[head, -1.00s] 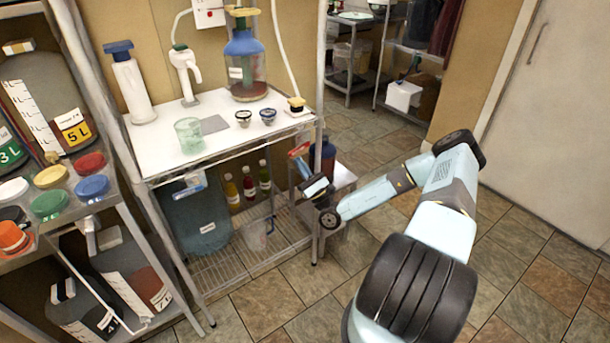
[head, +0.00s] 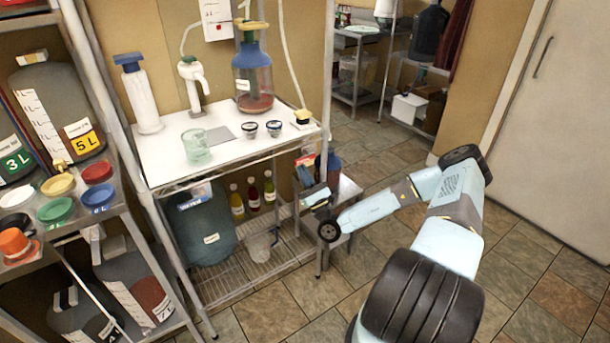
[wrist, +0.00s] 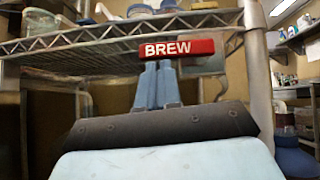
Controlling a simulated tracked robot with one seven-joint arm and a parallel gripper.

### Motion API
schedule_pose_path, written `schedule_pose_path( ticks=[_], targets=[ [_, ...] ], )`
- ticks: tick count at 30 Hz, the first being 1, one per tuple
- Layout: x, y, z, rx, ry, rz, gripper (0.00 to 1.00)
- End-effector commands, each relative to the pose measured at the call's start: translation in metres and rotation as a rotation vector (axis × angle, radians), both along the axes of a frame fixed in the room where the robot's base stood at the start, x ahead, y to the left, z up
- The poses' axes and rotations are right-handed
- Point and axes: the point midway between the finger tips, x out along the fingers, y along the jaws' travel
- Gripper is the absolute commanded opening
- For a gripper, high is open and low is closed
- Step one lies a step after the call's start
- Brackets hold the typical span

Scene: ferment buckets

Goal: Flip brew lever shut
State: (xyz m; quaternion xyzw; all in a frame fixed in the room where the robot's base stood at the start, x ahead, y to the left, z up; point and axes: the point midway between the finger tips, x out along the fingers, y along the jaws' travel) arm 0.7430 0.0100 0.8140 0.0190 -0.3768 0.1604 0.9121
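The brew lever is a flat red bar (wrist: 177,49) with white BREW lettering. It lies level at the front edge of a wire shelf in the wrist view, beside a grey plate. My gripper (wrist: 157,68) has two blue fingers close together, nearly parallel, pointing up at the lever's left part. Their tips meet the bar's lower edge in the picture; I cannot tell whether they touch it. Nothing shows between the fingers. In the head view my gripper (head: 305,179) is small, beside the bench's right end, by a small red patch (head: 307,160) that may be the lever.
A white-topped bench (head: 225,150) holds a glass cup (head: 196,147), small jars and a blue-topped carboy (head: 252,80). Its right post (wrist: 259,70) stands close right of my gripper. A small side table (head: 345,190) is behind the gripper. The tiled floor at right is clear.

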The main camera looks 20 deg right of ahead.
Motion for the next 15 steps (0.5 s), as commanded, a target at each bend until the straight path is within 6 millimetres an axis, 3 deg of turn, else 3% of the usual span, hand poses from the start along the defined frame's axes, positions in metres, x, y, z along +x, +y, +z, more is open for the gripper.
schedule_pose_path(
  ticks=[1,7,15],
  targets=[
    [0.001,0.003,0.01,0.005,-0.021,0.006,0.0],
    [0.001,0.004,0.004,0.005,-0.021,0.007,0.0],
    [0.002,0.002,-0.043,0.001,-0.001,0.002,0.0]
  ],
)
